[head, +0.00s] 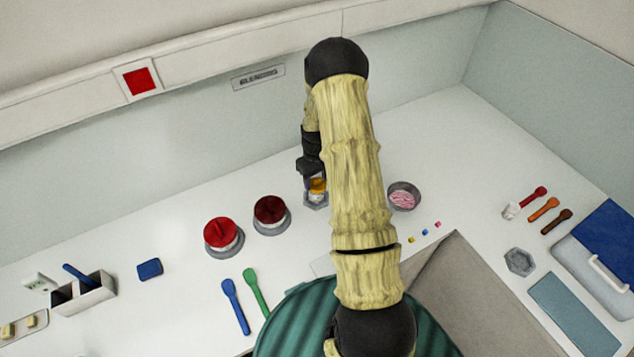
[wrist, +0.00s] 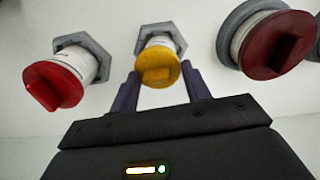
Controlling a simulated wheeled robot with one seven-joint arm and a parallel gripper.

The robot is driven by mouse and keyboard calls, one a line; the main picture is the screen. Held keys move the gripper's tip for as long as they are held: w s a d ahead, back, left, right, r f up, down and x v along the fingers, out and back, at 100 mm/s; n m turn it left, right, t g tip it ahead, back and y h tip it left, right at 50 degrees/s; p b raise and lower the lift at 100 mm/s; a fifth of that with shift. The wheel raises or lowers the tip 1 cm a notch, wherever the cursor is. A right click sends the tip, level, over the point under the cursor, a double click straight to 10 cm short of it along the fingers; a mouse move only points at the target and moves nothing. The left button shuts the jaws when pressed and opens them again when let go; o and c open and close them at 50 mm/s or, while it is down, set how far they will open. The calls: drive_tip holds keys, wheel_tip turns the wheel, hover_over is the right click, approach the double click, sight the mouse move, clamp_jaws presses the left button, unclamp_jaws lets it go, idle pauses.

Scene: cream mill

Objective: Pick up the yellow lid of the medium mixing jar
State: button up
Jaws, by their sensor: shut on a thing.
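The yellow lid (wrist: 158,67) is a round disc with a raised grip ridge. It sits on the white medium mixing jar (wrist: 157,42), which stands in a grey hexagonal holder (wrist: 176,33). My gripper (wrist: 160,76) has one dark purple finger on each side of the yellow lid and is shut on it. The lid looks still seated on the jar. In the head view the yellow lid (head: 318,184) shows just left of my arm, which hides part of the jar and the fingers.
A red-lidded jar (wrist: 55,84) and a larger dark-red-lidded jar (wrist: 278,44) flank it closely. In the head view, a bowl with pink contents (head: 403,197) stands right of my arm. Blue (head: 235,305) and green (head: 256,292) spatulas lie in front.

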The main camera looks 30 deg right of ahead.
sight(316, 180)
drive_tip(key=shift+c, duration=1)
drive_tip(key=shift+r+b, duration=0.35)
drive_tip(key=shift+r, duration=0.1)
wheel_tip(316, 180, up, 9)
drive_tip(key=b, duration=0.3)
drive_tip(key=shift+c, duration=0.2)
clamp_jaws()
drive_tip(key=shift+r+p, duration=0.8)
drive_tip(key=shift+r, duration=0.3)
drive_tip(key=shift+r+p, duration=1.1)
drive_tip(key=shift+r, duration=0.35)
